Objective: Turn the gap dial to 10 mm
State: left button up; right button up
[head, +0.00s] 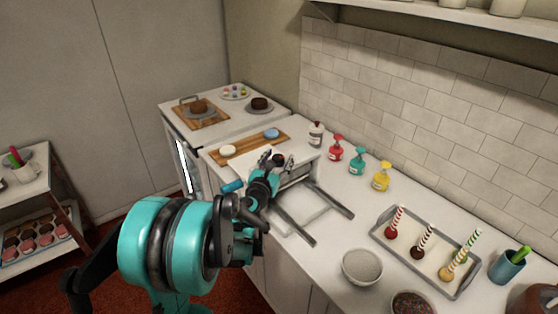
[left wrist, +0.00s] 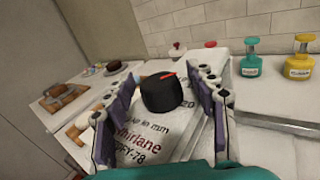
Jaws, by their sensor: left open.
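The gap dial (left wrist: 162,94) is a black round knob with a red pointer mark on its top, at the edge toward the right in the left wrist view. It sits on the white machine face (left wrist: 140,153), printed with "mm" and the number 20 at right. Other scale numbers are hidden or unreadable. My left gripper (left wrist: 156,82) is open, one finger on each side of the dial, apparently with gaps. In the head view, my left gripper (head: 266,168) is at the machine and largely covers the dial. My right gripper is not in view.
Two grey rails (head: 328,199) stick out in front of the machine. Red, teal and yellow bottles (head: 381,177) stand along the wall. A tray (head: 384,230) of decorated sticks and a bowl (head: 362,267) are at right. A wooden board (head: 242,149) lies behind the gripper.

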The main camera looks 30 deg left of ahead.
pick_arm(q)
jog(key=c, duration=1.2)
jog(key=shift+d+n+y, duration=0.1)
jog(key=shift+n+y, duration=0.2)
jog(key=shift+y, duration=0.2)
jog(key=shift+n+g+y, duration=0.3)
jog(key=shift+n+y, duration=0.3)
jog(key=shift+y, duration=0.3)
jog(key=n+g+y, duration=0.2)
jog(key=n+y, duration=0.1)
jog(key=y, duration=0.1)
jog(key=shift+w, duration=0.1)
jog(key=shift+n+g+y+b, duration=0.4)
jog(key=shift+n+g+y, duration=1.5)
jog(key=shift+g+y, duration=0.4)
